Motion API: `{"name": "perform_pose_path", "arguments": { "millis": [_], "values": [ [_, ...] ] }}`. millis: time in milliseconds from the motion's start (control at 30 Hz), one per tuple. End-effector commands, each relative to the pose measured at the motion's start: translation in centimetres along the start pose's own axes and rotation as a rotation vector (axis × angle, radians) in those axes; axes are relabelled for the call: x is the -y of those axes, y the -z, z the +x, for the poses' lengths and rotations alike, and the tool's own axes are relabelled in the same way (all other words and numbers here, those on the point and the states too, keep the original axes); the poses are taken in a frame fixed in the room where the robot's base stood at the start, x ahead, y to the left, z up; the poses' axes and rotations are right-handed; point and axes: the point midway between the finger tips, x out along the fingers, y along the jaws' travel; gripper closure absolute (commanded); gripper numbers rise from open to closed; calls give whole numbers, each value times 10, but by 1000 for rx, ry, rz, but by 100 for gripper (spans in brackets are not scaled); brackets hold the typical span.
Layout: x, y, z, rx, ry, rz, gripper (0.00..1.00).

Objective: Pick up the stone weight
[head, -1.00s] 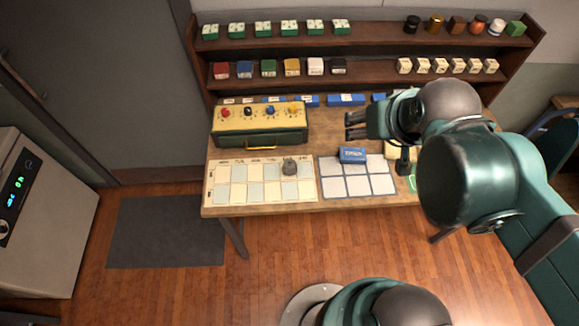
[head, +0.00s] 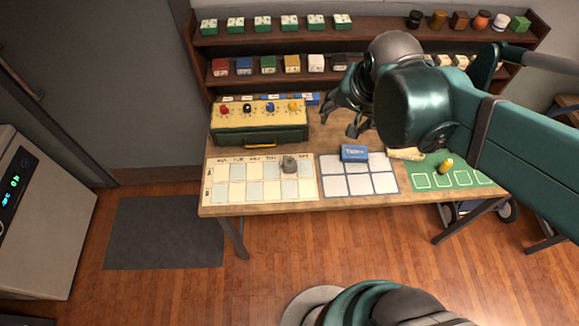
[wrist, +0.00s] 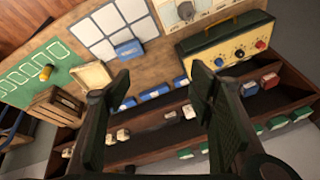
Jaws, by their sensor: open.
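The stone weight (head: 289,164) is a small grey lump standing on the cream calendar board (head: 222,197) at the left front of the table. It also shows at the top of the wrist view (wrist: 186,11). My gripper (head: 342,115) is open and empty, above the back of the table, behind and to the right of the weight. Its two dark fingers are spread wide in the wrist view (wrist: 160,75), with nothing between them that they touch.
A green and yellow box with coloured knobs (head: 260,122) stands behind the calendar. A blue box (head: 354,153) lies on the white grid board (head: 358,186). A green board (head: 425,165) bears a yellow object (head: 446,166). Shelves (head: 265,42) with small boxes rise behind the table.

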Motion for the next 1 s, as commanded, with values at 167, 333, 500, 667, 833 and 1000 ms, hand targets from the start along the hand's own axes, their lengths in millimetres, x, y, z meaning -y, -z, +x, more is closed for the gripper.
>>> {"name": "perform_pose_path", "arguments": {
  "millis": [167,333,500,667,833,1000],
  "values": [
    [14,1,25,37,-22,101,46],
    [26,0,48,69,-50,202,46],
    [38,-3,72,97,-83,302,46],
    [50,-6,96,118,-118,396,46],
    [61,-12,122,137,-159,496,46],
    [73,-19,150,150,-203,595,46]
  ]
}}
